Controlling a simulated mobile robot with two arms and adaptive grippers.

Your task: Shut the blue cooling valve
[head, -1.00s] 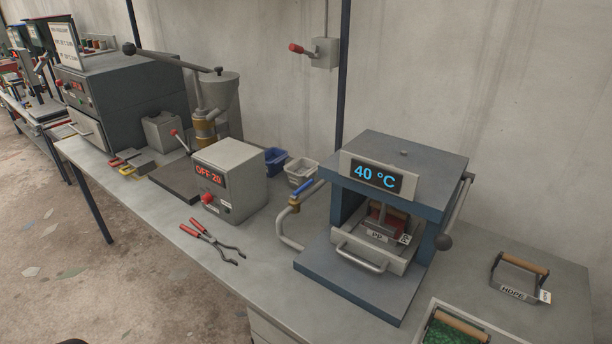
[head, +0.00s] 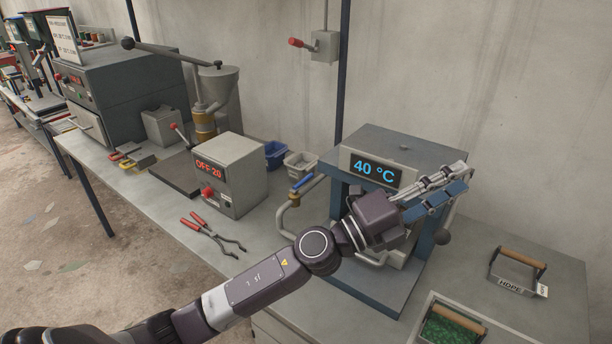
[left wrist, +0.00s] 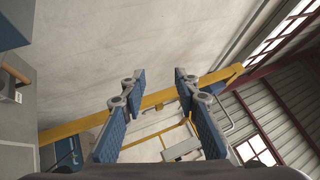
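The blue cooling valve (head: 302,183) shows in the head view as a blue lever on a brass body, on a pipe at the left side of the press (head: 355,278). Its lever slants up to the right, toward the press. My left gripper (head: 458,180) is in front of the press's right side, to the right of the valve and apart from it. It is open and empty; the left wrist view shows its two fingers (left wrist: 160,80) spread with nothing between them. My right gripper is not in view.
The press display (head: 376,170) reads 40 °C. A control box (head: 230,175) reading OFF 20 stands left of the valve, with red-handled tongs (head: 212,235) before it. Blue and grey bins (head: 300,163) stand behind the valve.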

